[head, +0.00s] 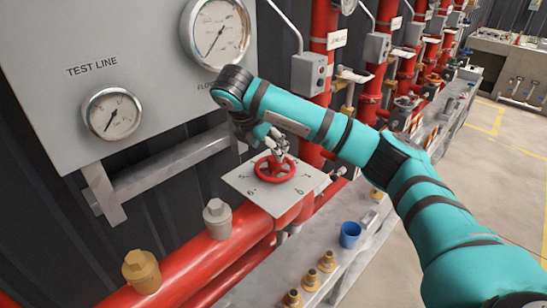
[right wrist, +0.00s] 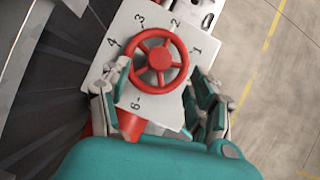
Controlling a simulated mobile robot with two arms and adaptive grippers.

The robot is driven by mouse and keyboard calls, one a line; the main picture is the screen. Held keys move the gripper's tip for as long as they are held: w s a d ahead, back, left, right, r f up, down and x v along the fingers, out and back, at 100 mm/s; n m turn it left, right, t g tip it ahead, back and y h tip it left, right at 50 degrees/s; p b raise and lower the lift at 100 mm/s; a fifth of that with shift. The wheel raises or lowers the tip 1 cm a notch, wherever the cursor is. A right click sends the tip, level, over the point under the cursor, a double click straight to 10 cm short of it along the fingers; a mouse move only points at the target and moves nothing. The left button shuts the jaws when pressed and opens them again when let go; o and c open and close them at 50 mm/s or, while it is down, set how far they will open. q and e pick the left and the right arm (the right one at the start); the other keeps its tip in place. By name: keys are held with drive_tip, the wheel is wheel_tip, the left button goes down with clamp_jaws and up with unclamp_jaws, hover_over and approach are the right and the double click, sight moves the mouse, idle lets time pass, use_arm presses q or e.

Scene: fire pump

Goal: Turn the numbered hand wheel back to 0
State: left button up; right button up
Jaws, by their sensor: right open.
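The red hand wheel (head: 274,169) stands on a square white plate (head: 242,181) with black numbers around it, above the red pipe. In the right wrist view the wheel (right wrist: 158,38) shows spokes and a hub, and several numbers, including 1, 2, 3 and 4, are readable on the plate (right wrist: 151,112). Which number the wheel points to cannot be told. My right gripper (head: 277,147) is just above the wheel. In the right wrist view its open fingers (right wrist: 163,82) stand on either side of the wheel's near part, with no clear grip on the rim. My left gripper is out of view.
A grey panel with two gauges, the smaller one (head: 112,113) and the larger one (head: 215,33), is behind at left. A grey cap (head: 217,218) and a brass cap (head: 141,271) stick up from the pipe. A blue cup (head: 350,234) and brass fittings (head: 327,261) stand on the ledge. Floor at right is clear.

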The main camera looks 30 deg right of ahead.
sight(274, 159)
drive_tip(key=p+x, duration=0.1)
drive_tip(key=x, duration=0.4)
drive_tip(key=shift+f+p, duration=0.1)
drive_tip(key=shift+p, duration=0.3)
drive_tip(key=shift+w+d+f, duration=0.2)
drive_tip(key=shift+d+f, duration=0.05)
drive_tip(key=shift+f, duration=0.25)
